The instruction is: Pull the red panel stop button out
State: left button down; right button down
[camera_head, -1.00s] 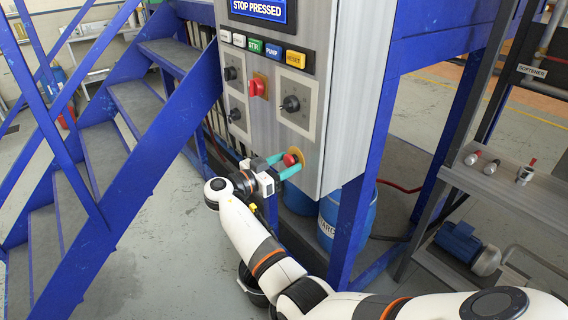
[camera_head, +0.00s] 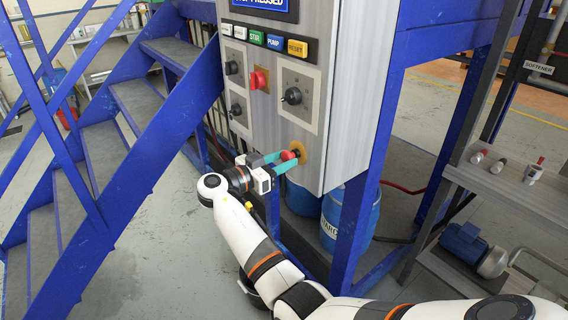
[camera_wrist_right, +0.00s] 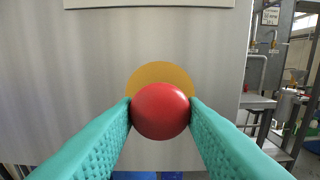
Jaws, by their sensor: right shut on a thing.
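The red panel stop button (camera_head: 288,155) sits on a yellow round plate (camera_head: 301,149) low on the grey control panel (camera_head: 313,172). My right gripper (camera_head: 281,161) has its teal fingers on either side of the button. In the right wrist view the red button (camera_wrist_right: 160,110) fills the gap between the two fingertips, and the yellow plate (camera_wrist_right: 160,74) shows behind it. The right gripper is shut on the button. The display (camera_head: 258,6) at the panel's top is partly cut off. My left gripper is not in view.
Another red knob (camera_head: 258,80) on a yellow plate and black rotary knobs (camera_head: 292,96) sit higher on the panel. Blue stairs (camera_head: 120,130) stand at left. A shelf (camera_head: 520,185) with small items is at right. Blue drums (camera_head: 345,215) stand below the panel.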

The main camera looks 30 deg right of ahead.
jog(key=c, duration=1.3)
grip_release()
jog(key=shift+a+f, duration=0.1)
jog(key=o, duration=0.4)
jog(key=shift+a, duration=0.2)
jog(key=shift+a+b, duration=0.35)
jog(key=shift+b, duration=0.05)
jog(key=a+b, duration=0.2)
jog(key=a, duration=0.1)
jog(key=a+b, duration=0.1)
jog(key=a, duration=0.3)
jog(key=s+a+b, duration=0.1)
jog(key=a+b, duration=0.1)
jog(key=a, duration=0.2)
jog(key=shift+a+b, duration=0.2)
jog(key=shift+b, duration=0.1)
